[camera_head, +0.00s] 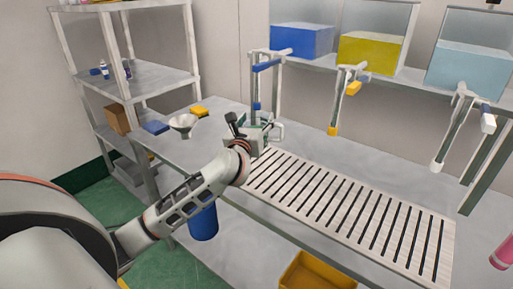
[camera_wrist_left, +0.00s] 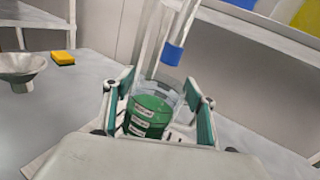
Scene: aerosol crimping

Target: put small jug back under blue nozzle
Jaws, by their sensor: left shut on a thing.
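The small jug (camera_wrist_left: 150,112) is clear, with green contents or markings and white labels. It sits between the two green-padded fingers of my left gripper (camera_wrist_left: 160,108), which is shut on it. In the head view my left gripper (camera_head: 252,130) is at the far left end of the slatted rack and mostly hides the jug. The blue nozzle (camera_head: 256,106) hangs from a blue-levered tap, close above the gripper. In the left wrist view the blue nozzle (camera_wrist_left: 172,56) appears just above the jug's rim; exact alignment in depth is unclear. My right gripper is not in view.
Slatted rack (camera_head: 350,205) runs right, empty. Yellow nozzle (camera_head: 333,131) and white nozzle (camera_head: 437,166) hang further right. A metal funnel (camera_head: 184,124), yellow block (camera_head: 199,111) and blue block (camera_head: 155,128) lie left. A yellow bin (camera_head: 315,274) and blue cylinder (camera_head: 203,222) are lower.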

